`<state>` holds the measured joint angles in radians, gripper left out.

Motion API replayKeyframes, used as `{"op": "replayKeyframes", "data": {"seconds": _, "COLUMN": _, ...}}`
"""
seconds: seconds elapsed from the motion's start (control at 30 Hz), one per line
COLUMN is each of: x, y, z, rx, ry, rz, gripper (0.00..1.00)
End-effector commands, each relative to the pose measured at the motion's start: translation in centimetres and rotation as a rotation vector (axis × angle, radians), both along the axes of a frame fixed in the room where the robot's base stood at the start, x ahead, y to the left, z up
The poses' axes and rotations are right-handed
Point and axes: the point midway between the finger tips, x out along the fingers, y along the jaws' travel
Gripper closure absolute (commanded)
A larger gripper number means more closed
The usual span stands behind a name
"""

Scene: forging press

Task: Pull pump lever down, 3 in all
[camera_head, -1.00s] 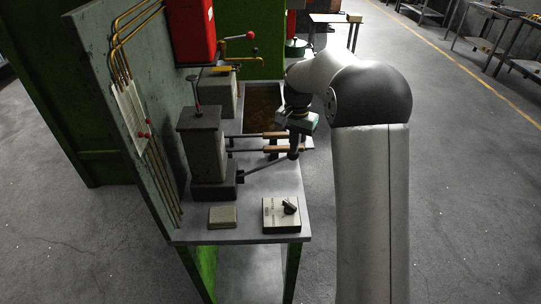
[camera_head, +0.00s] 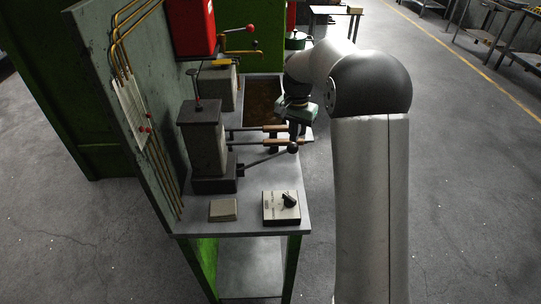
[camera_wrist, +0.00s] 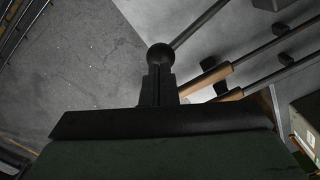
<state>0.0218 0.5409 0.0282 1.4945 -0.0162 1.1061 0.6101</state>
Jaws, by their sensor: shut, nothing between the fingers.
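The pump lever (camera_head: 265,160) is a dark rod with a black ball knob (camera_head: 292,148) at its end. It slopes up to the right from the foot of the grey pump body (camera_head: 206,148). My gripper (camera_head: 293,135) is shut and empty, just above the knob, pointing down. In the wrist view the shut fingers (camera_wrist: 158,82) end right at the ball knob (camera_wrist: 160,55), and the lever rod (camera_wrist: 200,23) runs up and right from it. I cannot tell whether the fingertips touch the knob.
Two rods with wooden grips (camera_head: 272,128) lie just behind the lever, close to my gripper. A switch box (camera_head: 270,213) and a small block (camera_head: 223,210) sit at the bench front. A red box (camera_head: 190,28) is on the green panel. Floor to the right is open.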

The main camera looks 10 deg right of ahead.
Motion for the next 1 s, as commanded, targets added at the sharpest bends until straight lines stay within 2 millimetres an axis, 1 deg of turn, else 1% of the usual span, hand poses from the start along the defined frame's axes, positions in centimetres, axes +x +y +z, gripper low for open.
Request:
{"op": "replayKeyframes", "data": {"seconds": 0.03, "x": 0.0, "y": -0.1, "z": -0.8, "rx": 0.0, "ry": 0.001, "rz": -0.001, "gripper": 1.0}}
{"op": "replayKeyframes", "data": {"seconds": 0.1, "x": 0.0, "y": -0.2, "z": -1.4, "rx": 0.0, "ry": 0.0, "rz": -0.001, "gripper": 1.0}}
{"op": "replayKeyframes", "data": {"seconds": 0.7, "x": -0.2, "y": -1.4, "z": -6.8, "rx": 0.0, "ry": 0.004, "rz": 0.0, "gripper": 1.0}}
{"op": "replayKeyframes", "data": {"seconds": 0.83, "x": -0.2, "y": -1.5, "z": -7.5, "rx": 0.001, "ry": 0.003, "rz": 0.0, "gripper": 1.0}}
{"op": "replayKeyframes", "data": {"seconds": 1.0, "x": -0.2, "y": -1.6, "z": -7.5, "rx": 0.0, "ry": 0.002, "rz": 0.0, "gripper": 1.0}}
